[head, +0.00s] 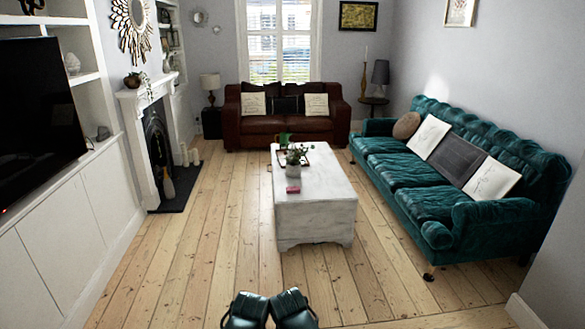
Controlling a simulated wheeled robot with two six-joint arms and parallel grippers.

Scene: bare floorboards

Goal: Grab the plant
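A small green plant in a light pot (294,157) stands on the white coffee table (316,213), toward its far half. The table is in the middle of the room, well ahead of me. My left gripper (247,309) and my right gripper (291,308) show as dark shapes side by side at the bottom edge, far from the plant. Whether their fingers are open or shut cannot be made out. Nothing is seen held.
A pink object (293,189) and a tray (294,149) are on the table. A teal sofa (450,180) stands on the right, a brown sofa (266,124) at the back, a fireplace (156,150) on the left. Bare floorboards (215,230) are clear left of the table.

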